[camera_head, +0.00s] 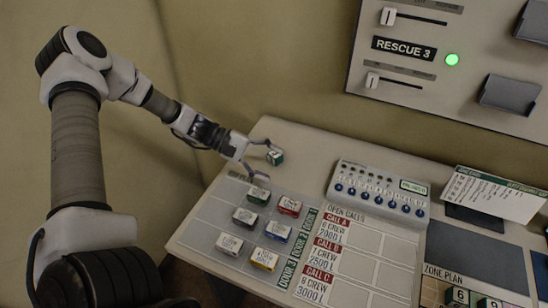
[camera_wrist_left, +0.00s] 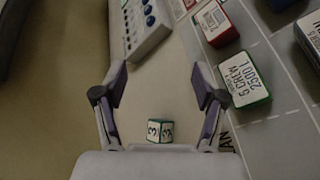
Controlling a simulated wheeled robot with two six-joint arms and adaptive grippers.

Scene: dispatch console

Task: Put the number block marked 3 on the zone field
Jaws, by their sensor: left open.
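The number block marked 3 (camera_head: 275,158) is a small green cube with white faces, on the console near its back left edge. It also shows in the left wrist view (camera_wrist_left: 159,131), where the 3 is readable on two faces. My left gripper (camera_head: 261,158) is open, with its fingers spread at either side of the block; the left wrist view shows a gap between each finger (camera_wrist_left: 159,82) and the cube. A panel labelled ZONE PLAN (camera_head: 443,273) is at the lower right of the head view, partly cut off. I cannot pick out the zone field. My right gripper is out of view.
Several coloured unit blocks (camera_head: 263,259) stand on the grid left of the OPEN CALLS board (camera_head: 355,265). A grey box with blue knobs (camera_head: 378,190) stands right of my gripper. A white card (camera_head: 493,193) stands farther right. Number blocks (camera_head: 460,296) sit on the zone plan.

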